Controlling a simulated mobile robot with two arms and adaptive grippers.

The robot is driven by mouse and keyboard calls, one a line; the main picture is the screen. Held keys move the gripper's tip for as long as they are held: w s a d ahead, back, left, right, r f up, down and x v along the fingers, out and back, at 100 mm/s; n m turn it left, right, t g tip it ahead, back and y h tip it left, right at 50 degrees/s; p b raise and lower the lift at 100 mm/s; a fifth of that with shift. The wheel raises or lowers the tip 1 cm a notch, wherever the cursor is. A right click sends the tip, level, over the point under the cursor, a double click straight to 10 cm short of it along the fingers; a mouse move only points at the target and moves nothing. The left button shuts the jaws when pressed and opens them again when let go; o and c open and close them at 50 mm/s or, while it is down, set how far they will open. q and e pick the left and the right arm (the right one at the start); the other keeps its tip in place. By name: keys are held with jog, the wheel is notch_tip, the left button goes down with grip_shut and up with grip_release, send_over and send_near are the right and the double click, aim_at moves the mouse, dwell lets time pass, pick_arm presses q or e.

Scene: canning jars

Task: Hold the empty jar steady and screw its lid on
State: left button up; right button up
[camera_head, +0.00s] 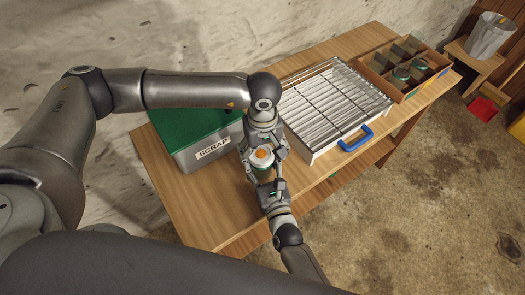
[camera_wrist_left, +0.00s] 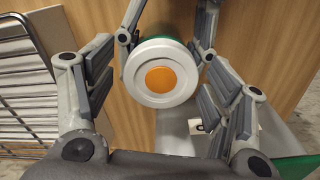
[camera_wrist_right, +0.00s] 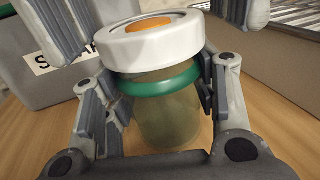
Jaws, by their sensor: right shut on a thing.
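The jar (camera_wrist_right: 168,118), of clear greenish glass with a green band round its neck, stands upright above the wooden bench in the right wrist view. My right gripper (camera_wrist_right: 158,92) is shut on it, with fingers on both sides. The white lid with an orange centre (camera_wrist_right: 152,45) sits level on top of the jar; I cannot tell how far it is screwed on. It also shows in the left wrist view (camera_wrist_left: 160,78) and the head view (camera_head: 260,155). My left gripper (camera_wrist_left: 160,92) is open, its fingers apart on either side of the lid with visible gaps.
A grey box marked SCRAP with a green top (camera_head: 192,135) stands left of the grippers. A wire rack with a blue handle (camera_head: 333,100) is close on the right. A wooden crate (camera_head: 405,68) with green-lidded jars is farther right. The bench's front edge (camera_head: 230,240) is near.

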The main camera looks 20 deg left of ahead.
aim_at(263, 156)
pick_arm(q)
jog(key=shift+o, duration=0.2)
notch_tip(263, 156, up, 12)
dwell(0.6)
pick_arm(e)
jog(key=o, duration=1.2)
